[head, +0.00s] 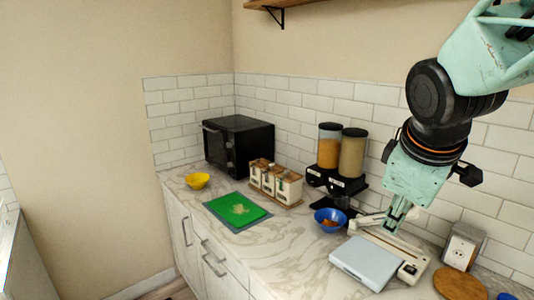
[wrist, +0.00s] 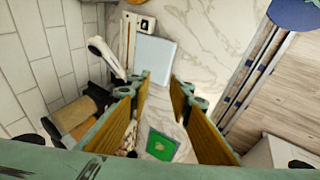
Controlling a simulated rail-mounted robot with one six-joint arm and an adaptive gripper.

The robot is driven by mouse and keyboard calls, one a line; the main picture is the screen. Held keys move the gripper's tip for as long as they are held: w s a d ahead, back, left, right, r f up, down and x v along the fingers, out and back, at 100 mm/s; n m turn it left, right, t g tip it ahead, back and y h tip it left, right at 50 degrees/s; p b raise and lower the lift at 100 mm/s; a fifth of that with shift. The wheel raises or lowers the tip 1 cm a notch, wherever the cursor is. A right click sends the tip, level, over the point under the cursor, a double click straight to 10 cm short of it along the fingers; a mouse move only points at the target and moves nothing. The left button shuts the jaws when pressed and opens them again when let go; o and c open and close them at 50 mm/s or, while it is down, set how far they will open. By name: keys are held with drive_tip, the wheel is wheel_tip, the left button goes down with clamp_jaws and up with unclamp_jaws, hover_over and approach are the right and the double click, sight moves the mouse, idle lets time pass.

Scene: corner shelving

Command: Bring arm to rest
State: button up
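My arm comes down from the upper right in the head view. My gripper (head: 399,213) hangs over the right part of the marble counter (head: 285,250), pointing down. In the wrist view my gripper (wrist: 162,82) has its two yellow-padded fingers spread apart. Nothing is held between them; the counter shows through the gap. A pale grey flat-topped device (head: 366,262) is on the counter below and in front of the gripper. It also shows beyond the fingertips in the wrist view (wrist: 154,57). Whether the fingertips touch anything cannot be told.
A blue bowl (head: 331,228) with orange contents stands before two food dispensers (head: 352,154). A green board (head: 237,209), yellow bowl (head: 197,181), jars (head: 288,188) and black microwave (head: 250,145) are farther left. A round wooden board (head: 459,285) is at right. A wooden shelf (head: 285,4) hangs above.

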drive_tip(key=s+a+m+y, duration=0.1)
drive_tip(key=s+a+m, duration=0.2)
drive_tip(key=s, duration=0.9)
drive_tip(key=s+a+r+m+g, duration=0.1)
drive_tip(key=s+a+m, duration=0.3)
drive_tip(key=s, duration=0.9)
drive_tip(key=shift+r+m+y, duration=0.3)
drive_tip(key=shift+m+y, duration=0.1)
drive_tip(key=shift+m, duration=0.7)
drive_tip(key=shift+o, duration=0.9)
